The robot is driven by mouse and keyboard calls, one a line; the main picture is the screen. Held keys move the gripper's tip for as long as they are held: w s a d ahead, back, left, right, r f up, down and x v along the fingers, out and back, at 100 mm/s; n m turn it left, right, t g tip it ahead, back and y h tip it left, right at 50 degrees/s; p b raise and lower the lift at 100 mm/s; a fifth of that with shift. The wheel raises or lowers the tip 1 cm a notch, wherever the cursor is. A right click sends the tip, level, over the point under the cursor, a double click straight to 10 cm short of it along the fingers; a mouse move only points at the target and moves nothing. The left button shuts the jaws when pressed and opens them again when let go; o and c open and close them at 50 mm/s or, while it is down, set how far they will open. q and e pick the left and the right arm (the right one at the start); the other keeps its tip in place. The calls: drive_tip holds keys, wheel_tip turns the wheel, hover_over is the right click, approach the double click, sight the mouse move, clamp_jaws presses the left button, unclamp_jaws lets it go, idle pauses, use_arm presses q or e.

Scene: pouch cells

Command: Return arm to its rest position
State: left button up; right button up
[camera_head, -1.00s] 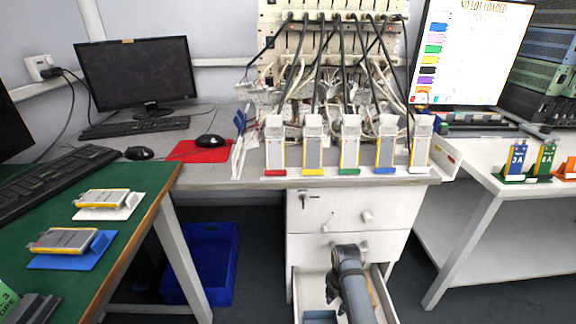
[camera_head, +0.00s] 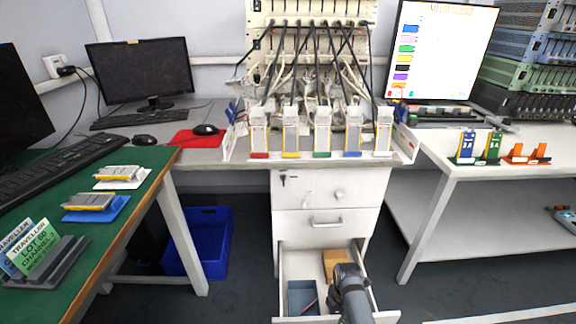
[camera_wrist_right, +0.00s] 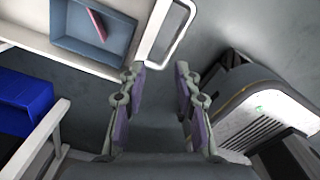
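My right arm (camera_head: 350,292) shows at the bottom of the head view, in front of and partly over the open bottom drawer. Its gripper is hidden or out of frame there. In the right wrist view my right gripper (camera_wrist_right: 159,72) is open, its two fingers apart with nothing between them. The drawer's white handle (camera_wrist_right: 168,32) is just ahead of the fingertips, apart from them. My left arm and left gripper are not in view.
The open drawer (camera_head: 286,262) holds a blue-grey tray (camera_head: 302,297) and a brown block (camera_head: 333,262). A blue bin (camera_head: 205,262) stands under the bench (camera_head: 215,152). A green-topped table (camera_head: 135,204) is at left, a white table (camera_head: 440,160) at right.

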use_arm(q)
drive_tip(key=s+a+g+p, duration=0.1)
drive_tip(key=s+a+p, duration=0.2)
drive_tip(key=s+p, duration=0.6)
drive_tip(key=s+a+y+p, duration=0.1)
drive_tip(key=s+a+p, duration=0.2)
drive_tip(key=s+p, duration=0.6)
drive_tip(key=p, duration=0.8)
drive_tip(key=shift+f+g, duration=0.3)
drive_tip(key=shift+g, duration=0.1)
use_arm(e)
drive_tip(key=s+d+m, duration=0.4)
drive_tip(key=s+m, duration=0.3)
drive_tip(key=s, duration=0.6)
drive_tip(key=s+d+m, duration=0.4)
drive_tip(key=s+m, duration=0.4)
drive_tip(key=s, duration=0.4)
drive_tip(key=s+d+m+t, duration=0.1)
drive_tip(key=s+d+m, duration=0.3)
drive_tip(key=s+m, duration=0.4)
drive_tip(key=s, duration=0.5)
drive_tip(key=shift+s+d+f+h, duration=0.25)
drive_tip(key=shift+s+h, duration=0.05)
drive_tip(key=shift+s, duration=0.05)
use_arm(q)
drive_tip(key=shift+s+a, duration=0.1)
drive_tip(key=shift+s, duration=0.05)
